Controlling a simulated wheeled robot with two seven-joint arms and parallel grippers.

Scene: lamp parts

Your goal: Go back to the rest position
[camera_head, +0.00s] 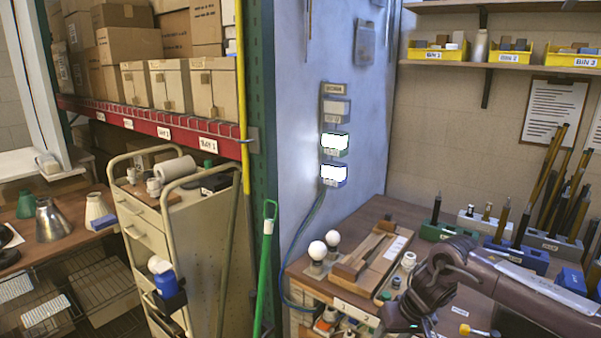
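My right arm (520,297) comes in from the right over the wooden workbench. Its gripper (405,318) hangs at the lower middle right, close to the bench's front part. The fingers are dark and partly cut off by the bottom edge, so I cannot tell whether they are open or shut, or whether they touch anything. My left gripper is not in view. Two white round bulbs (317,250) stand on the bench to the left of the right gripper. Lamp shades, one metallic (52,220) and one cream (97,209), stand on the far left table.
A wooden fixture (372,252) lies behind the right gripper. Dark and brass poles stand in holder blocks (515,255) on the bench's right side. A cream cart (195,240) and a green-handled pole (266,250) stand left of the bench. Yellow bins (437,54) sit on the shelf above.

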